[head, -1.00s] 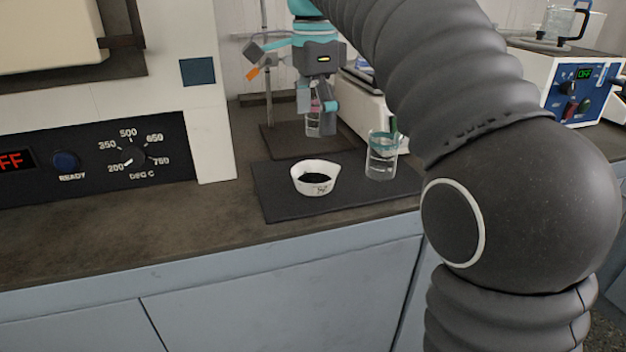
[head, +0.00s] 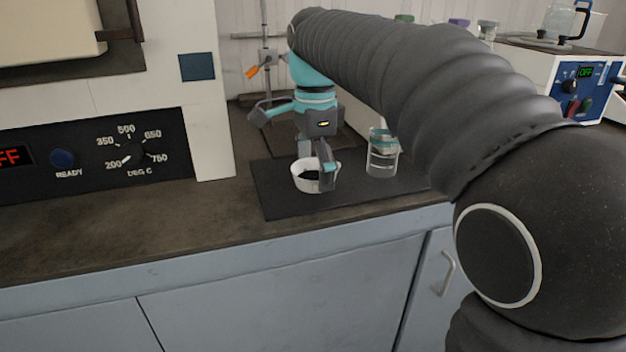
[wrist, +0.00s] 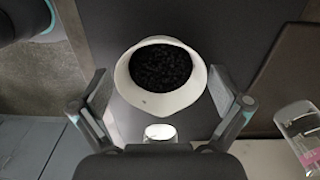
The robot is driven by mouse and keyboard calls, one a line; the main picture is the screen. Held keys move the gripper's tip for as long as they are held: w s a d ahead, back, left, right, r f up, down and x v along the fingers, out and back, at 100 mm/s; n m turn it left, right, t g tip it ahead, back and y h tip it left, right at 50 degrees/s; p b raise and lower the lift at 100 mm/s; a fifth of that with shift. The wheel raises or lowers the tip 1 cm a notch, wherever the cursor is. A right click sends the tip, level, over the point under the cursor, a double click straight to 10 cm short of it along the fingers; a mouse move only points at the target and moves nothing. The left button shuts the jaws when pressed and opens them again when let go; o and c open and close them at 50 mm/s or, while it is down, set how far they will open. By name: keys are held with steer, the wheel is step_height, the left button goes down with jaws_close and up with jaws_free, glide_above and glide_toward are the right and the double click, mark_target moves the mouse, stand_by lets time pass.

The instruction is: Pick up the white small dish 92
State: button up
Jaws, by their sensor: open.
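The white small dish (head: 301,184) sits upright on the dark mat and holds black granular material. In the wrist view the dish (wrist: 161,101) shows from above, lying ahead of and between my spread fingers. My gripper (head: 318,176) is open and points down at the dish, with one finger in front of its right side. In the wrist view my gripper (wrist: 161,100) has a finger on each side of the dish, with gaps visible. I cannot tell how high the fingertips are against the rim. The label on the dish is hidden now.
A glass beaker (head: 382,158) stands on the dark mat (head: 280,207), close to the right of my gripper. A furnace with a dial panel (head: 100,155) is on the left. A retort stand (head: 266,75) rises behind. The counter front is clear.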

steer(key=c, duration=1)
